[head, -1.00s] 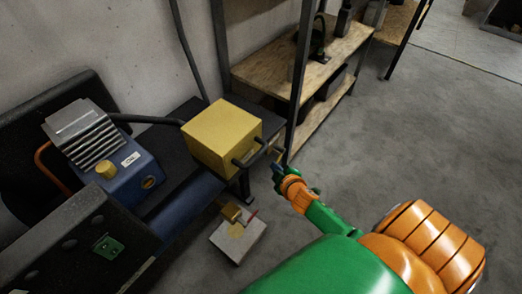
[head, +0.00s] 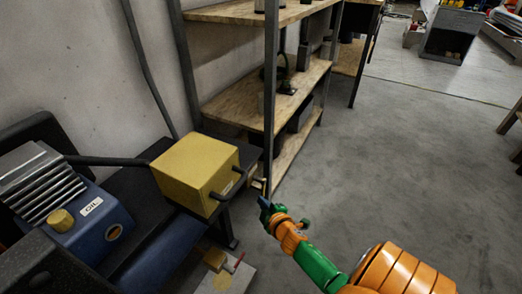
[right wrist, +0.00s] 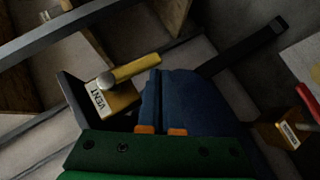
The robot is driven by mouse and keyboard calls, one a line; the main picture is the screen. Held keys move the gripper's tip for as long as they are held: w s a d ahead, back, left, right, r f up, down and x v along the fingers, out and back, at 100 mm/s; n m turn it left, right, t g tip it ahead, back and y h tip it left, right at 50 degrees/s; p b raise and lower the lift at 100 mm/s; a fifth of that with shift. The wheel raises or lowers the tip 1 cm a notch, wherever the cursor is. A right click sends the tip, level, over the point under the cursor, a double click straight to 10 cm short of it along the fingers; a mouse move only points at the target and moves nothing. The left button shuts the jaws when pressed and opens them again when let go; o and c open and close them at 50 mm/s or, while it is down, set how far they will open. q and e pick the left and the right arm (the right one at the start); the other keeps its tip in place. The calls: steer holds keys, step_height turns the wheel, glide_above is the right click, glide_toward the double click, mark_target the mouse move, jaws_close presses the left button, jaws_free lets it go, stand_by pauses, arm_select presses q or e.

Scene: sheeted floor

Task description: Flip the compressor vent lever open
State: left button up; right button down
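The vent valve shows in the right wrist view as a brass block (right wrist: 118,100) with a white VENT label. A yellow lever (right wrist: 135,69) runs from its round silver pivot up and to the right. In the head view the valve is tiny (head: 258,184), beside the yellow compressor box (head: 194,172). My right gripper (head: 264,202) is just below and right of the valve. In the right wrist view its blue fingers (right wrist: 178,80) lie together, empty, just right of the lever, with no clear contact. My left gripper is out of view.
A second brass valve with a red handle (right wrist: 307,101) sits on a pale block, low in the head view (head: 232,275). A shelf post (head: 270,95) stands close behind the vent valve. A blue pump with an oil label (head: 72,225) is at left.

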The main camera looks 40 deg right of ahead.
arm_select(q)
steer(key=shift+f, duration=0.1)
arm_select(e)
steer(key=shift+w+d+f, duration=0.1)
steer(key=shift+d+f, duration=0.05)
steer(key=shift+d, duration=0.05)
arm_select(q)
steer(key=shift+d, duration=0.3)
arm_select(e)
steer(key=shift+f, duration=0.1)
